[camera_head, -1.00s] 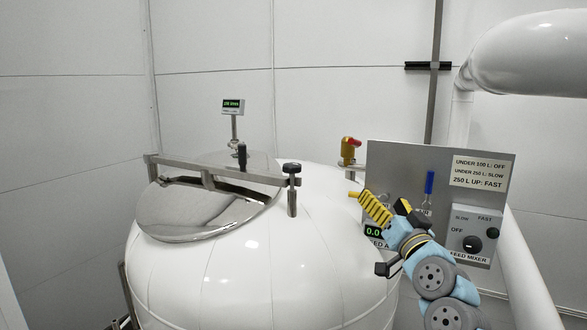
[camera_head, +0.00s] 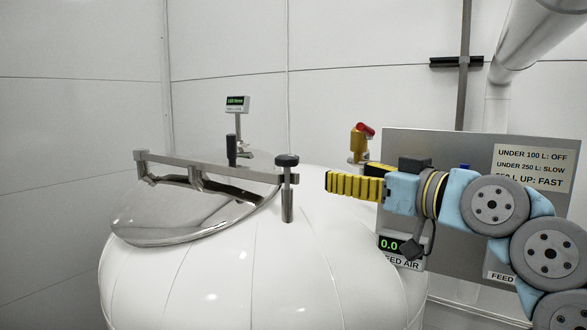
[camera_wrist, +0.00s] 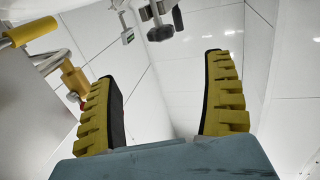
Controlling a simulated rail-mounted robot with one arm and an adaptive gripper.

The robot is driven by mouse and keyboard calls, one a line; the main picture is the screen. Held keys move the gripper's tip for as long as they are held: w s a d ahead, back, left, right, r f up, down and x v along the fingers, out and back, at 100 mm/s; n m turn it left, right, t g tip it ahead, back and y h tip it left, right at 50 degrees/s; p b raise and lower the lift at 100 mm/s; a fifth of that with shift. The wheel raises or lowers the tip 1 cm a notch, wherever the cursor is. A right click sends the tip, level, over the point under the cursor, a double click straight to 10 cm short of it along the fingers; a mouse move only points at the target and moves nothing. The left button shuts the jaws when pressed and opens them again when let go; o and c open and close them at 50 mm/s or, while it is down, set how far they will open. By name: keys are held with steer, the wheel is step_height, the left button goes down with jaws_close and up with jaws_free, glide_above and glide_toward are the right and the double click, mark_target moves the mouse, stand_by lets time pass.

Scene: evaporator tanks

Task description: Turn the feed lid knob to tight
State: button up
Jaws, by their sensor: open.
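The feed lid knob (camera_head: 287,160) is a black knob on a metal stem at the right end of the lid's clamp bar (camera_head: 215,171). The lid (camera_head: 195,220) is shiny metal on a white tank. My gripper (camera_head: 328,184) has yellow ribbed fingers pointing left. It is right of the knob and slightly lower in the head view, apart from it. In the wrist view the scene looks upside down. My gripper (camera_wrist: 162,66) is open and empty there, and the knob (camera_wrist: 160,33) shows near the top, beyond the fingertips and between them.
A small display on a post (camera_head: 237,104) and a black handle (camera_head: 231,150) stand behind the bar. A red and yellow valve (camera_head: 360,142) is behind my gripper. A grey control panel (camera_head: 420,142) stands behind my arm.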

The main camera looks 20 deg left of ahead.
mark_target(296, 163)
steer(key=p+x, duration=0.4)
steer(key=x, duration=1.3)
steer(key=shift+s, duration=0.15)
steer(key=c, duration=1.2)
